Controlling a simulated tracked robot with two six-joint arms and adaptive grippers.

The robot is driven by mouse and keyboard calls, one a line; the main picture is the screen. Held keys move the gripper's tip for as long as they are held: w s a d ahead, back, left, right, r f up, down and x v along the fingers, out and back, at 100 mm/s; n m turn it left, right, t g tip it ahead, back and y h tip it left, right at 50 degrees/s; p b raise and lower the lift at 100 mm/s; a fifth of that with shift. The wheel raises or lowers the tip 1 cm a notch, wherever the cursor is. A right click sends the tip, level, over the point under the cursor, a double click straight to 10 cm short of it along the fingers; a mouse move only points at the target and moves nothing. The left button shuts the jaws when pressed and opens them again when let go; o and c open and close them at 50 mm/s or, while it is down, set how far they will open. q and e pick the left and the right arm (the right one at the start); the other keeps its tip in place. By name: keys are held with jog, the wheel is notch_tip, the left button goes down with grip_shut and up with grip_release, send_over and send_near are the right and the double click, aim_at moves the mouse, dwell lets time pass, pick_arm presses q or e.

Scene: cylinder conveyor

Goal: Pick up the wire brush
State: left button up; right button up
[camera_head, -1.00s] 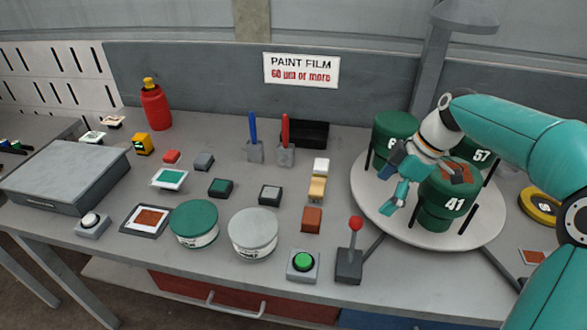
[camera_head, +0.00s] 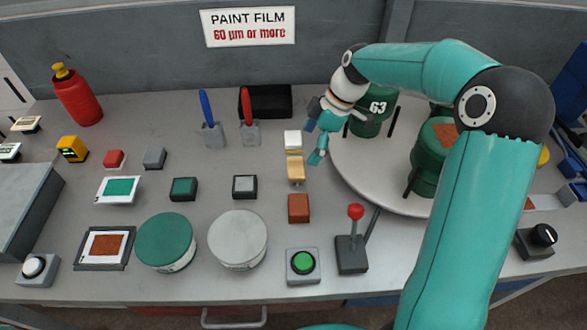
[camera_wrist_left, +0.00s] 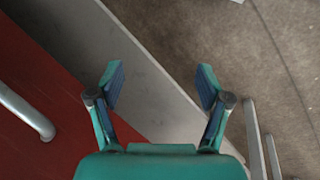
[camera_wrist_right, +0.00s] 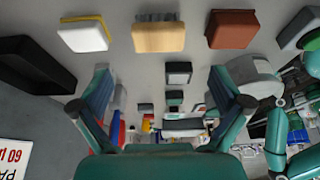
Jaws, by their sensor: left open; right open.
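A tan block with a dark jagged strip along one side, which looks like the wire brush (camera_head: 296,170), lies on the grey table in the head view. It also shows at the top of the right wrist view (camera_wrist_right: 158,36), between a white-and-yellow block and a red-brown block. My right gripper (camera_head: 321,138) is open and empty, just right of and above the tan block and apart from it. Its open fingers also show in the right wrist view (camera_wrist_right: 165,92). My left gripper (camera_wrist_left: 160,84) is open and empty in the left wrist view, above the floor and the table's drawer side.
The white-and-yellow block (camera_head: 293,140) and the red-brown block (camera_head: 298,208) flank the tan block in a row. A black tray (camera_head: 266,101) is behind. The round turntable (camera_head: 385,185) with green cans stands right. A red-knobbed lever (camera_head: 352,240) is in front.

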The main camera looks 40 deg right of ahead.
aim_at(295, 165)
jog(key=x, duration=0.4)
jog(key=shift+p+x, duration=0.9)
jog(key=shift+x, duration=1.7)
jog(key=shift+w+d, duration=0.1)
jog(key=shift+w, duration=0.15)
jog(key=c, duration=1.1)
jog(key=shift+c, duration=0.2)
jog(key=shift+r, duration=0.2)
jog(key=shift+r, duration=0.55)
notch_tip(295, 165, up, 19)
jog(key=shift+f+b, duration=0.2)
jog(key=shift+b, duration=0.25)
